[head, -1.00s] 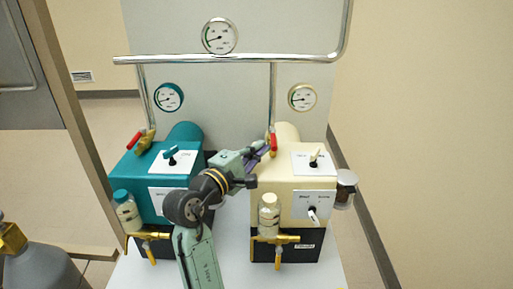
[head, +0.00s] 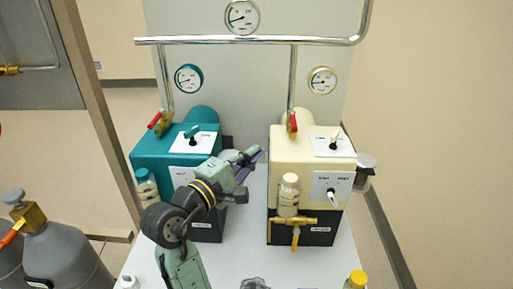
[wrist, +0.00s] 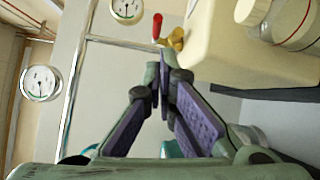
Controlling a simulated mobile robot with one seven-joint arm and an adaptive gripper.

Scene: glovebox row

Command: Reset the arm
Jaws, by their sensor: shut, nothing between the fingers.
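My gripper (head: 256,157) is in the head view, in the gap between the teal pump box (head: 150,158) and the cream pump box (head: 290,150). Its purple-padded fingers are shut with nothing between them and point up and to the right. In the wrist view the fingertips (wrist: 164,80) meet near the middle of the picture. The cream box (wrist: 240,45) shows beyond them at the upper right. My arm hides part of the teal box's front.
A red-handled valve (head: 292,122) stands behind the gripper, with a steel pipe (head: 250,40) above. A glass bottle (head: 289,190) and brass tap (head: 296,222) front the cream box. A yellow-capped bottle (head: 356,280) stands at front right. Grey cylinders (head: 65,255) stand at left.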

